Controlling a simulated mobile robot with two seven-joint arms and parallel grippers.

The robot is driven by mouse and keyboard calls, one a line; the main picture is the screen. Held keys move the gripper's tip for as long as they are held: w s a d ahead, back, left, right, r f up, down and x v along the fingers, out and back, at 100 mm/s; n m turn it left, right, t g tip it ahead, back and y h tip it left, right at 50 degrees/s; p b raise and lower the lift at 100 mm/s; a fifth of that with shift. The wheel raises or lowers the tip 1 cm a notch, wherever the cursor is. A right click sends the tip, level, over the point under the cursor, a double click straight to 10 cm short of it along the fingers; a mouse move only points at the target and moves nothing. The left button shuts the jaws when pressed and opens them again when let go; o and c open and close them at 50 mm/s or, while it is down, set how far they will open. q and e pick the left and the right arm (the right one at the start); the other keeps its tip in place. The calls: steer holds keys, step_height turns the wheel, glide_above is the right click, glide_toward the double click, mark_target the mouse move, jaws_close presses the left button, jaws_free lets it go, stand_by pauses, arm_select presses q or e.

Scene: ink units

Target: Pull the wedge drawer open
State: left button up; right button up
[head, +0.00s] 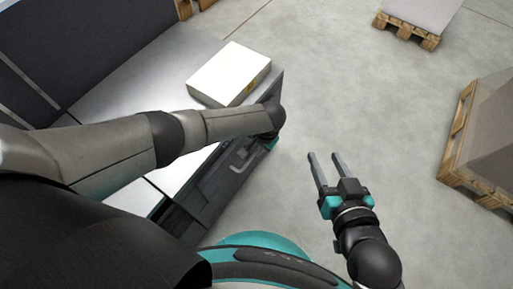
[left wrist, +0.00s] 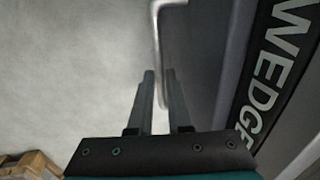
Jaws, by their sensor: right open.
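The wedge drawer (left wrist: 206,50) shows in the left wrist view as a dark grey front with a black label reading "WEDGE" (left wrist: 275,75). Its pale metal bar handle (left wrist: 156,30) runs down the middle of that view. My left gripper (left wrist: 159,73) is open, with one finger on each side of the handle's lower part; no firm contact is visible. In the head view the left fingers are hidden behind my own wrist. My right gripper (head: 317,156) is open and empty over bare floor, right of the cabinet.
The grey cabinet (head: 170,80) has a white box (head: 229,74) on top. A bar handle (head: 240,154) shows on its front; I cannot tell which drawer it belongs to. Loaded pallets stand at the back (head: 407,32) and right (head: 462,140). The floor between is clear.

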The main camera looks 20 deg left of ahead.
arm_select(q)
jaws_close()
stand_by(1.1)
